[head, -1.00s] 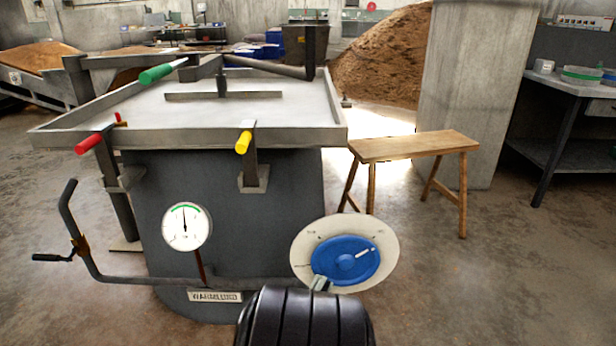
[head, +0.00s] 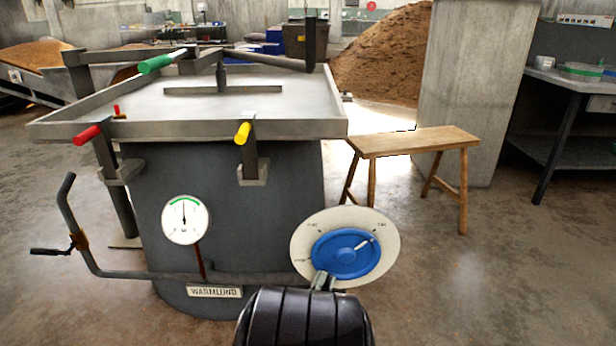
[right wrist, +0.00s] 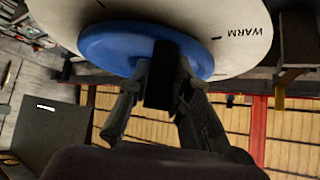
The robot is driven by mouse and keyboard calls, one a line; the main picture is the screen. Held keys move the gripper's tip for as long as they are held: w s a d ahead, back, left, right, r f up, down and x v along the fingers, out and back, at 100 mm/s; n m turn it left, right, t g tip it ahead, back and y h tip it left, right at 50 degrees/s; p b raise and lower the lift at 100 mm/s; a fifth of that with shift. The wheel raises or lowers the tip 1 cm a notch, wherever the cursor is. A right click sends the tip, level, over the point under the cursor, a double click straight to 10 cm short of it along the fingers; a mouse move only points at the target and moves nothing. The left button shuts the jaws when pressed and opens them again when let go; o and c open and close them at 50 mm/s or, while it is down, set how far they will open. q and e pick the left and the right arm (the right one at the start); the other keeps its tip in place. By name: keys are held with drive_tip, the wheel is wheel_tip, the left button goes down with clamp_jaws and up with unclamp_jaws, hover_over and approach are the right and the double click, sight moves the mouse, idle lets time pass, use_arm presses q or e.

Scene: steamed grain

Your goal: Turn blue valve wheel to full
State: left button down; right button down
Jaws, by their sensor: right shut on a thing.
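The blue valve wheel (head: 338,262) sits on a round cream dial plate (head: 387,228) at the front right of the grey vat. Its white pointer mark points up and to the right, toward a small label near the plate's edge. My right gripper (head: 322,283) is shut on the wheel's lower left rim. In the right wrist view the fingers (right wrist: 160,85) close around a dark block at the blue wheel (right wrist: 108,48). The word WARM shows on the dial plate (right wrist: 215,45) there. My left gripper is not in view.
The vat (head: 240,225) carries a white gauge (head: 186,228), its needle about upright under a green arc. Red (head: 88,135), yellow (head: 243,133) and green (head: 155,64) handles stick out around its top. A wooden bench (head: 420,142) stands at the right, with open floor in front.

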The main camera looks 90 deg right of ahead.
drive_tip(key=shift+s, duration=0.2)
drive_tip(key=c, duration=1.6)
unclamp_jaws()
drive_tip(key=shift+s, duration=0.1)
drive_tip(key=shift+o, duration=0.8)
drive_tip(key=shift+w, duration=0.2)
